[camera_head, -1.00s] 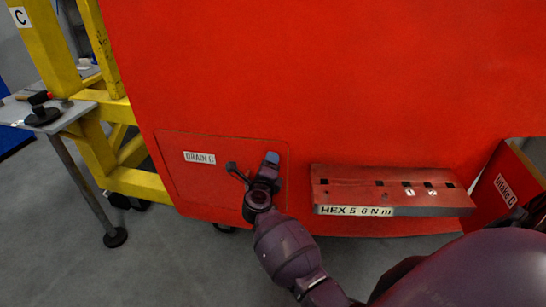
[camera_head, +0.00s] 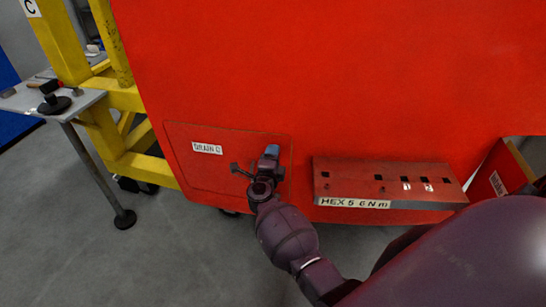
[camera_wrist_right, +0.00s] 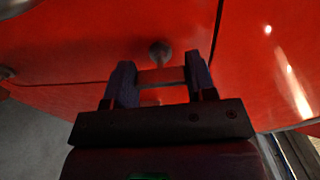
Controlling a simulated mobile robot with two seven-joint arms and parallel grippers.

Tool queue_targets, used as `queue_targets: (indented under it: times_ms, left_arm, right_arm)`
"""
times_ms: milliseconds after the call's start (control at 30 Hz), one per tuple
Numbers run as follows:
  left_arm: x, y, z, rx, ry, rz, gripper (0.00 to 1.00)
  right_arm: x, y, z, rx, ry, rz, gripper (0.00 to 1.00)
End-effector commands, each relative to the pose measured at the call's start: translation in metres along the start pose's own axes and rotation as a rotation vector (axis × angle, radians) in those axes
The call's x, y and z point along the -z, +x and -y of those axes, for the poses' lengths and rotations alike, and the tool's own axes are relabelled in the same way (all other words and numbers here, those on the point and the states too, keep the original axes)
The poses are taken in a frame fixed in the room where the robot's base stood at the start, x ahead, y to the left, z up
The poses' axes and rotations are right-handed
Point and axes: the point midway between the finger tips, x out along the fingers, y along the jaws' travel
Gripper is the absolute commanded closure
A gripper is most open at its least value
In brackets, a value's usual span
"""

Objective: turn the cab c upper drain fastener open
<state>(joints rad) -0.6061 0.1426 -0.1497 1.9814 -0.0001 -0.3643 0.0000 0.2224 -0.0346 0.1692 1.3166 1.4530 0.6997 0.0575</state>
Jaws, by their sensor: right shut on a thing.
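The red drain panel (camera_head: 222,176) carries a "DRAIN C" label (camera_head: 207,148) low on the big red nosecone. My right gripper (camera_head: 268,160) is in front of the panel's right part, with a small dark tool (camera_head: 242,170) sticking out to its left. In the right wrist view the two fingers (camera_wrist_right: 162,80) stand apart, with a narrow bar (camera_wrist_right: 162,77) between them. A round grey metal piece (camera_wrist_right: 160,52) shows just beyond the fingertips against red. I cannot tell if it is the fastener or part of the tool. My left gripper is not in view.
A red tool rack (camera_head: 385,178) labelled "HEX 5 6 N m" juts out right of the panel. A yellow frame (camera_head: 125,100) and a grey side table (camera_head: 75,105) with items stand at left. A red open box (camera_head: 500,170) is at far right.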

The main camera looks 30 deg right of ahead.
Motion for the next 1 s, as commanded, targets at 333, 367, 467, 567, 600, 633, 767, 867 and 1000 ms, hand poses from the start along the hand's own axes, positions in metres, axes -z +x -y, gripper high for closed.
queue_targets:
  times_ms: [333,367,467,567,600,633,767,867,1000]
  left_arm:
    - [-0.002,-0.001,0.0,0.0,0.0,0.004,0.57]
    - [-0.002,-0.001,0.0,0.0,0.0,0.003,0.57]
    - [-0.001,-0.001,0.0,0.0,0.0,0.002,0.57]
    - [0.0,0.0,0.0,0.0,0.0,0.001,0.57]
    - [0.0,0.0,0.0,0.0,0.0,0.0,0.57]
    - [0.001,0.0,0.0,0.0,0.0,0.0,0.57]
    - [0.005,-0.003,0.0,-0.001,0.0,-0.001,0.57]
    - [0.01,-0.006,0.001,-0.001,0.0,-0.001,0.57]
    - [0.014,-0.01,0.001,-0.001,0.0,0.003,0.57]
  right_arm:
    - [0.0,0.0,0.0,0.0,-0.001,0.001,0.23]
    - [0.0,0.0,0.0,0.0,-0.001,0.001,0.23]
    - [0.0,0.0,0.0,0.0,-0.001,0.001,0.23]
    - [0.0,0.0,0.0,0.0,0.0,0.0,0.23]
    - [0.0,-0.001,0.0,0.0,0.0,0.0,0.23]
    - [0.0,-0.002,0.0,0.0,0.0,0.0,0.23]
    - [0.0,-0.012,0.0,-0.003,0.0,0.001,0.23]
    - [0.001,-0.027,0.001,-0.003,0.0,0.0,0.23]
    - [0.0,-0.053,0.001,-0.004,0.001,0.001,0.23]
